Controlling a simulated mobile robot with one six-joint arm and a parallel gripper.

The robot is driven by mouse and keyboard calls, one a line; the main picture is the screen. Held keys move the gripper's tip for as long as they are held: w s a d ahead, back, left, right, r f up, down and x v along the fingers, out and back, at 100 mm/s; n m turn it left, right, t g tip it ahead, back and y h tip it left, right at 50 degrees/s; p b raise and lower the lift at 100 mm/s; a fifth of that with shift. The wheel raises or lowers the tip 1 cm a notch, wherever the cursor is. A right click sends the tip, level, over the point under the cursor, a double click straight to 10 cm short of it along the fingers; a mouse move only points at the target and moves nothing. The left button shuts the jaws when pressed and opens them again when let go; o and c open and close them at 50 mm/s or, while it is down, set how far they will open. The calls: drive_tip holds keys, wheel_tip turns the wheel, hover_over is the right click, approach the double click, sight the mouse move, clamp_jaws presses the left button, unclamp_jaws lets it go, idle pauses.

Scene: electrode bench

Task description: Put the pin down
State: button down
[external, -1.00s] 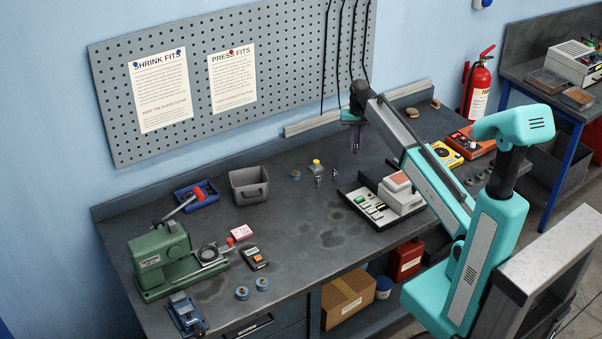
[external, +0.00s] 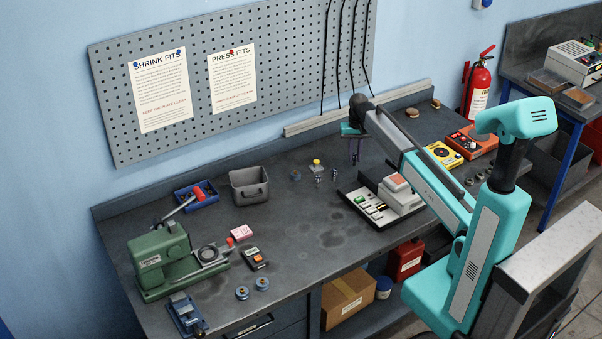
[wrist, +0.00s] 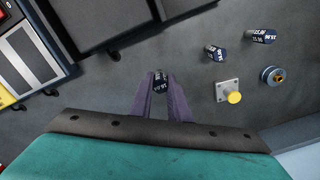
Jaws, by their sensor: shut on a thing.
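My gripper (external: 355,161) is at the back of the bench, fingers pointing down, left of the yellow meter.
A block with a yellow knob (wrist: 228,92) and a blue ring (wrist: 272,75) stand near the loose pins. A white device on a dark base (external: 400,197) is in front of my gripper. The yellow meter (external: 444,153) is to the right. A grey bin (external: 250,187) stands farther left.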

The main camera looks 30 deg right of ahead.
sight(354, 164)
drive_tip(key=shift+f+p, duration=0.5)
drive_tip(key=shift+f, duration=1.25)
drive_tip(key=shift+f, duration=0.1)
drive_tip(key=c, duration=1.7)
unclamp_jaws()
drive_tip(key=shift+o, duration=0.2)
drive_tip(key=shift+r, duration=0.2)
drive_tip(key=shift+r+b, duration=1.45)
drive_tip(key=shift+r, duration=4.45)
